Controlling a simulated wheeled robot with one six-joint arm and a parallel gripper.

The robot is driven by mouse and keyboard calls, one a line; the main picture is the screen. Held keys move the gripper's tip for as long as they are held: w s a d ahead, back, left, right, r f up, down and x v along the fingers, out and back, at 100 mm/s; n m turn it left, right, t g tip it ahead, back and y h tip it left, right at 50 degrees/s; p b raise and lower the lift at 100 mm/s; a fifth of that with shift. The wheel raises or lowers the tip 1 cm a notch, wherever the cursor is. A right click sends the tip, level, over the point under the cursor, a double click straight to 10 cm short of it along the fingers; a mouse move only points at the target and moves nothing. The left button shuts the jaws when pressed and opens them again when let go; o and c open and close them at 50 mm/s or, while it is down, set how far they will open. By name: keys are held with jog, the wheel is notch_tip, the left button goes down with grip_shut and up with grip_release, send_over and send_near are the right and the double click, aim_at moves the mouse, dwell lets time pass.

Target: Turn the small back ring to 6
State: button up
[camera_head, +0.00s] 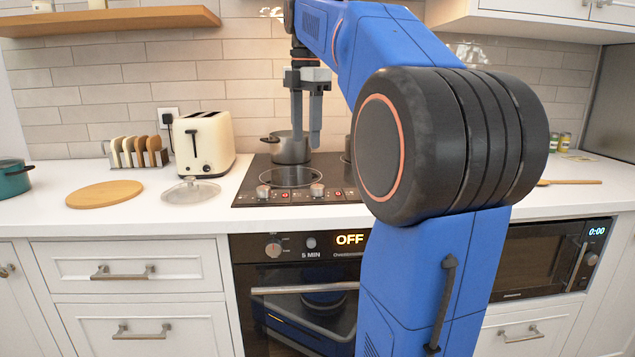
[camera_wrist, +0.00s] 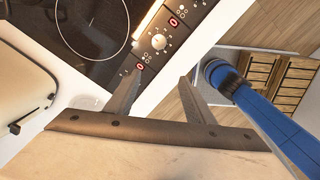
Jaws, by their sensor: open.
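The black cooktop (camera_head: 245,190) is set in the white counter, with two control knobs visible on its front strip, a left knob (camera_head: 263,191) and a right knob (camera_head: 317,190). The arm hides the strip's right part. One knob (camera_wrist: 159,41) shows in the wrist view, near red-lit marks; its setting is too small to read. An empty front ring (camera_head: 291,177) shows, and a metal pot (camera_head: 291,150) stands behind it. Which ring is the small back one is unclear. My gripper (camera_head: 306,132) is open and empty, pointing down above the cooktop. Its fingers also show in the wrist view (camera_wrist: 158,95).
A glass lid (camera_head: 190,191), a toaster (camera_head: 204,143), a toast rack (camera_head: 139,152) and a round board (camera_head: 104,195) are on the counter to the left. The oven (camera_head: 300,290) below displays OFF. A wooden spoon (camera_head: 570,182) lies at the right.

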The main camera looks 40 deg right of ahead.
aim_at(318, 186)
jog(key=w+d+r+n, duration=0.1)
jog(key=d+r+n, duration=0.2)
jog(key=d, duration=0.2)
jog(key=shift+g, duration=0.3)
notch_tip(318, 186, down, 17)
jog(key=shift+w+a+r, duration=0.1)
jog(key=shift+w, duration=0.05)
jog(key=c, duration=1.1)
